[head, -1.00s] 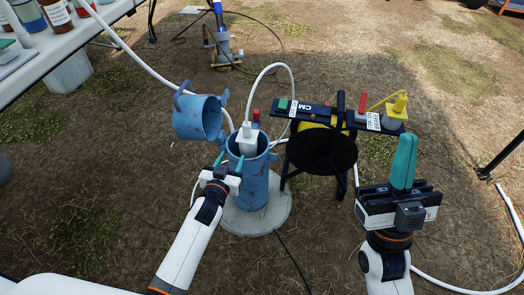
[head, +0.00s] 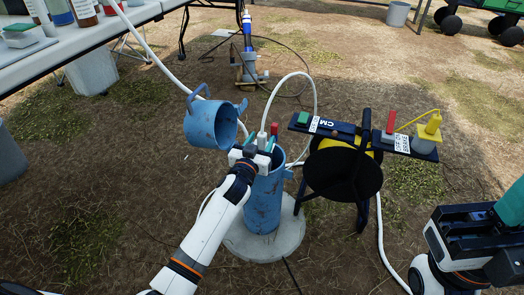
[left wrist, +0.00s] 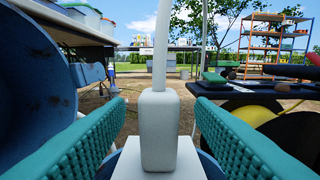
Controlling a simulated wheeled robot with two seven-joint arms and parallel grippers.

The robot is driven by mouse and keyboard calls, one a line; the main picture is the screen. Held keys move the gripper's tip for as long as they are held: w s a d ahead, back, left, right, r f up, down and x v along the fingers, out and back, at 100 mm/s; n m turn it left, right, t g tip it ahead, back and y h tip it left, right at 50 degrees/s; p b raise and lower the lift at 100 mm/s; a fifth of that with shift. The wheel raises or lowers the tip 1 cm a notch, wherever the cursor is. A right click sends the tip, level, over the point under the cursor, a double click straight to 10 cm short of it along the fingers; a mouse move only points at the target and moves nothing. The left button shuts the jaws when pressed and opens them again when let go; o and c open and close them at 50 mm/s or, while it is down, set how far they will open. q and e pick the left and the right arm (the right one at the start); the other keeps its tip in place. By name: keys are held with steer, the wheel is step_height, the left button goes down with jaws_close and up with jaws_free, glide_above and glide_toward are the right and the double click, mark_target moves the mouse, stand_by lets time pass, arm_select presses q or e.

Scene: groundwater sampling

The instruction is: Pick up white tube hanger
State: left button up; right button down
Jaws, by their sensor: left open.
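The white tube hanger (left wrist: 159,130) stands upright between the two teal fingers of my left gripper (left wrist: 158,128) in the left wrist view. The fingers are open, one on each side of it, with gaps showing. In the head view the hanger (head: 261,138) shows at the top of the blue well casing (head: 264,200), partly hidden by my left gripper (head: 260,145). A white tube (head: 272,95) rises from it and loops over. My right gripper (head: 508,208) is at the right edge, cut off by the frame, its jaw gap hidden.
The blue well cap (head: 212,123) hangs open at the left of the casing. A black and yellow reel (head: 343,170) with a control bar stands close on the right. A table (head: 75,50) with bottles is at upper left. A pump (head: 250,65) stands behind.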

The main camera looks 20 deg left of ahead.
arm_select(q)
steer(key=w+b, duration=0.1)
steer(key=w, duration=0.2)
steer(key=shift+w+f, duration=0.15)
steer(key=shift+w, duration=0.1)
jaws_close()
